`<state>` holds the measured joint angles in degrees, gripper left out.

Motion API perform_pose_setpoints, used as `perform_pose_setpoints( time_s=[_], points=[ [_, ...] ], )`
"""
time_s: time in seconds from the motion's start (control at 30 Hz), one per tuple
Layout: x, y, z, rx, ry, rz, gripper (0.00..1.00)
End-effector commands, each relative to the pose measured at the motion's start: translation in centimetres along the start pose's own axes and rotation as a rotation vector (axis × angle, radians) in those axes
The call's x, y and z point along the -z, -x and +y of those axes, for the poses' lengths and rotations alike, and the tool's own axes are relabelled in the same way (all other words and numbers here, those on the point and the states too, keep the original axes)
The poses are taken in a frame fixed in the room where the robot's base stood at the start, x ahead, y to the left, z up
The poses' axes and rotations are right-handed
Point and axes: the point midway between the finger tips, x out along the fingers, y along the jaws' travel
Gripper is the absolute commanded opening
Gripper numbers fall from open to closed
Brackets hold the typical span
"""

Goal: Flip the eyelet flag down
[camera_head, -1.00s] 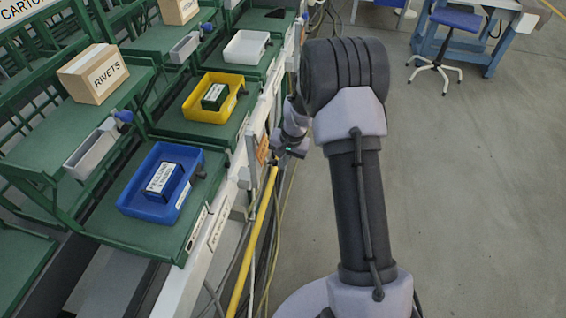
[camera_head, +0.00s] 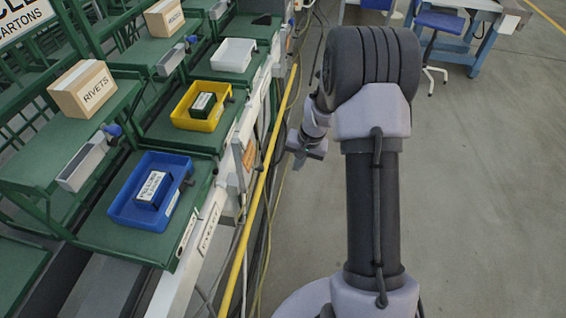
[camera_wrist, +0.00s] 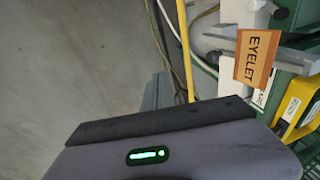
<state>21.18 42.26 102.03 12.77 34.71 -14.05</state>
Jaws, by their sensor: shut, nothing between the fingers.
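The orange eyelet flag (camera_head: 248,157) is at the right edge of the green workstation, beside the white rail. In the wrist view the flag (camera_wrist: 257,60) is at the upper right, with "EYELET" in dark letters facing me, turned sideways in the picture. The fingertips are small in the head view and hidden in the wrist view behind the gripper's housing.
A yellow pipe (camera_head: 262,190) and loose cables run along the workstation's right side. A blue bin (camera_head: 122,211), a yellow bin (camera_head: 183,112) and a white bin (camera_head: 233,55) stand on green shelves. Open grey floor (camera_head: 480,200) lies to the right; a blue stool (camera_head: 452,22) is far back.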

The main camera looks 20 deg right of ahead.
Motion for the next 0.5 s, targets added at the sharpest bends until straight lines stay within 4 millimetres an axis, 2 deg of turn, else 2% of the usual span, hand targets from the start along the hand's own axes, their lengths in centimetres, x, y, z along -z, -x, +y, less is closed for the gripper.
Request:
perform_pose_setpoints(
  time_s=[0.03,0.2,0.5],
  points=[
    [0.0,0.8,0.8,0.0,-0.004,0.001,0.0],
    [-0.1,1.8,2.3,0.0,-0.003,0.0,0.0],
    [-0.1,1.9,2.6,0.0,0.0,0.0,0.0]
  ],
)
